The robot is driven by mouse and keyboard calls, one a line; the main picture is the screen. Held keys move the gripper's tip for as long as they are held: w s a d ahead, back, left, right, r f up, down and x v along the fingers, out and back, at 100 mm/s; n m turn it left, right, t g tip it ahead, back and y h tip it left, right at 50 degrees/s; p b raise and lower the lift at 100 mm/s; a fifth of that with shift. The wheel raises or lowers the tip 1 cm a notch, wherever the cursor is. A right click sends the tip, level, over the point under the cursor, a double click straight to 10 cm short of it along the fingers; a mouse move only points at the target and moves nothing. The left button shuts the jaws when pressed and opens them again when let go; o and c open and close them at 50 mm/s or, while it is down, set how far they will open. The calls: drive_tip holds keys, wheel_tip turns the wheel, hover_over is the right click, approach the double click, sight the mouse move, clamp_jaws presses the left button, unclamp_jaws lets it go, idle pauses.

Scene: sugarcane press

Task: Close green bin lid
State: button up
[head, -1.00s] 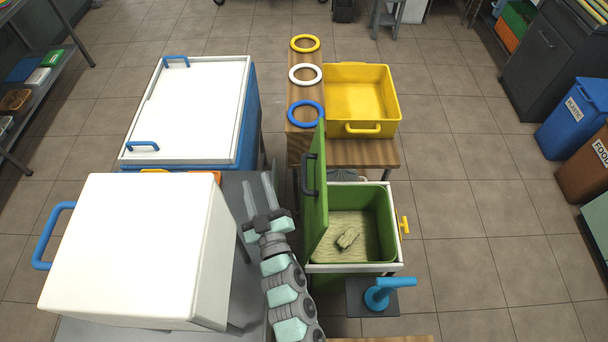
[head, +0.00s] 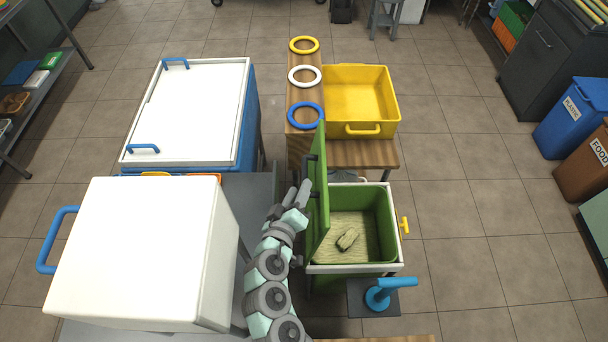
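The green bin (head: 384,218) stands right of the picture's middle, with a white rim and pale fibrous scraps (head: 347,239) inside. Its green lid (head: 320,200) stands upright, hinged open on the bin's left side. The lid's dark handle is on its left face and is now partly hidden by my gripper. My gripper (head: 299,192) is just left of the lid, its fingers pointing up and toward the lid at handle height. The fingers overlap in this view, so I cannot tell whether they touch the lid or handle, or how far apart they are.
A white box (head: 140,250) with a blue handle and a blue-and-white cooler (head: 190,110) stand to the left. A yellow bin (head: 362,95) and coloured rings (head: 305,76) are on the wooden table behind. A blue crank (head: 380,295) sits in front of the green bin.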

sight(305, 174)
drive_tip(key=x, duration=0.6)
drive_tip(key=shift+w, duration=0.25)
clamp_jaws()
idle(1.2)
